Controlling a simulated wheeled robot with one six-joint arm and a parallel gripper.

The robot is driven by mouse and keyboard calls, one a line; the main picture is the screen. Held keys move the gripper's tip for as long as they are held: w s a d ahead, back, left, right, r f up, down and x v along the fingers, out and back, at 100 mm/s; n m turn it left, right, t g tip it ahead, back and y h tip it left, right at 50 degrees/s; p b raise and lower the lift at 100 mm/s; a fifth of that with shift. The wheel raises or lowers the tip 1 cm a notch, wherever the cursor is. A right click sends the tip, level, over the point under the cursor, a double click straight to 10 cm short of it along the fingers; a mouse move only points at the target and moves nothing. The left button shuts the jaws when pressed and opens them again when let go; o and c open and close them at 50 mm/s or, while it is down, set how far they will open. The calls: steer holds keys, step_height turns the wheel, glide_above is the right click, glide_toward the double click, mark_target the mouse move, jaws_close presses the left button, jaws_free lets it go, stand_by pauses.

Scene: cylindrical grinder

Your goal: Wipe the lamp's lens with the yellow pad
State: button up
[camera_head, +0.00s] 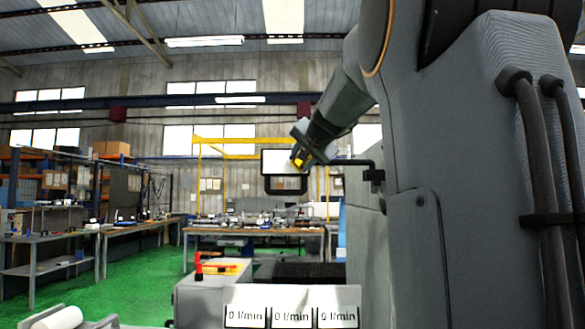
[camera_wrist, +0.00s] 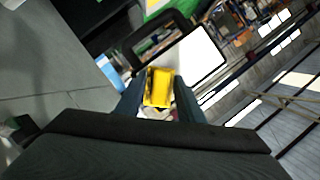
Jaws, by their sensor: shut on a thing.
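The lamp (camera_head: 272,162) is a rectangular head with a bright white lens in a dark frame, held on a dark bracket arm from the right. In the wrist view the lens (camera_wrist: 194,58) is a white panel just beyond the fingertips. My gripper (camera_head: 301,157) is at the right end of the lamp, with the yellow pad (camera_head: 297,162) at its tip. In the wrist view my gripper (camera_wrist: 158,98) is shut on the yellow pad (camera_wrist: 158,87). The pad overlaps the lens's lower left edge in that view; I cannot tell whether they touch.
The dark bracket arm (camera_head: 350,162) and the grey machine (camera_head: 365,240) stand right of the lamp. Workbenches (camera_head: 255,231) stand far behind. The space left of the lamp is open.

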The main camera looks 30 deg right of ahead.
steer(key=shift+s+d+b, duration=0.3)
steer(key=shift+d, duration=0.1)
steer(key=shift+w+a+p, duration=0.55)
steer(key=shift+a+p, duration=0.25)
steer(key=shift+a, duration=0.1)
steer(key=shift+w+a+p, duration=0.55)
steer(key=shift+a+p, duration=0.25)
steer(key=shift+a, duration=0.1)
steer(key=shift+w+a+r+p, duration=0.1)
steer(key=shift+w+a+p, duration=0.4)
steer(key=shift+p, duration=0.45)
steer(key=shift+w+a+p, duration=0.7)
steer(key=shift+a+p, duration=0.35)
steer(key=shift+p, duration=0.8)
steer(key=s+a+p, duration=0.2)
steer(key=s, duration=0.1)
steer(key=s+a+p, duration=0.1)
steer(key=s, duration=0.1)
steer(key=shift+a, duration=0.15)
